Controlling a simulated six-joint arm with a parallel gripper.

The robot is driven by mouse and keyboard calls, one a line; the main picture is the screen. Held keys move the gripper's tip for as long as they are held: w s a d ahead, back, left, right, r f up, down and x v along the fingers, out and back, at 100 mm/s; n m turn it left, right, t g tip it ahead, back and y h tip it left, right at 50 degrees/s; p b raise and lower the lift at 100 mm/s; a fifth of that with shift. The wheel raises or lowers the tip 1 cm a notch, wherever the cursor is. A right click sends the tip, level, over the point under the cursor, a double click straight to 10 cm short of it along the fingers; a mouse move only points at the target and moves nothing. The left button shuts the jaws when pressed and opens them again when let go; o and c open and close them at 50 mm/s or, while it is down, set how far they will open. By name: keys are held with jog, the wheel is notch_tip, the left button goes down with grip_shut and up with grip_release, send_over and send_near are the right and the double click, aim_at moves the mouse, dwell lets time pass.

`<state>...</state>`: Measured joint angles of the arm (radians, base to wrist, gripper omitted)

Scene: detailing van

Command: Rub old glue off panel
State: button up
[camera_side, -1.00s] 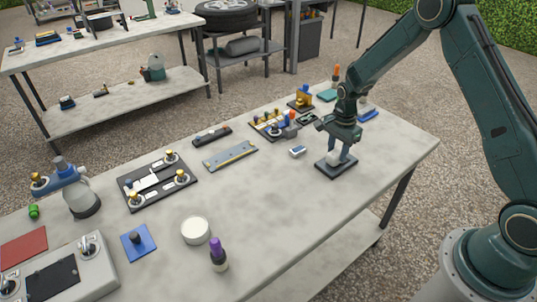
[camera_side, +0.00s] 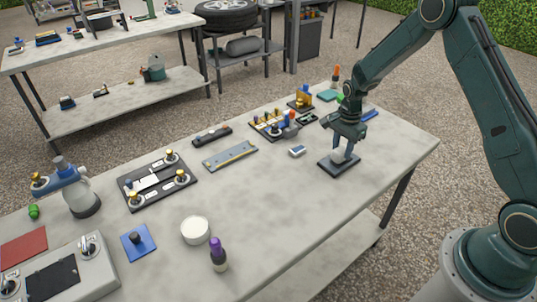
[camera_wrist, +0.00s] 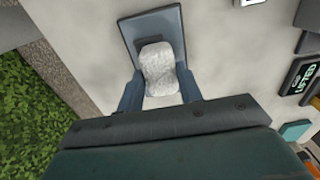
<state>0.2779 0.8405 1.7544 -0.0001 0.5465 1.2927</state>
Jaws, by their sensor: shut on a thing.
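My gripper (camera_side: 345,152) is near the right end of the workbench, over a dark flat holder (camera_side: 331,167). It is shut on a white crumpled wad (camera_wrist: 160,70), which sits between the two fingertips in the wrist view. The wad is at or just above the holder (camera_wrist: 172,20); I cannot tell whether they still touch. A pale panel (camera_side: 152,177) lies in a black fixture (camera_side: 133,205) with several brass-topped clamps, left of the middle of the bench. Any glue on it is too small to make out. My gripper is well to the right of it.
Between gripper and fixture lie a small white block (camera_side: 297,151), a blue-grey strip (camera_side: 230,156) and a dark bar (camera_side: 211,136). A tray of colourful pieces (camera_side: 268,125) stands behind. A white round tub (camera_side: 195,230) and purple-capped bottle (camera_side: 218,256) stand in front. The front middle is clear.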

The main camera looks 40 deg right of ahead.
jog(key=shift+d+r, duration=0.15)
jog(key=shift+d, duration=0.95)
jog(key=shift+r, duration=0.1)
jog(key=shift+a+r, duration=0.1)
jog(key=shift+r, duration=3.3)
jog(key=o, duration=0.5)
jog(key=shift+c, duration=0.2)
jog(key=c, duration=0.5)
jog(key=shift+o, duration=0.2)
jog(key=shift+d+f, duration=0.15)
jog(key=shift+d, duration=0.7)
jog(key=shift+d+f, duration=0.1)
jog(key=shift+d, duration=0.7)
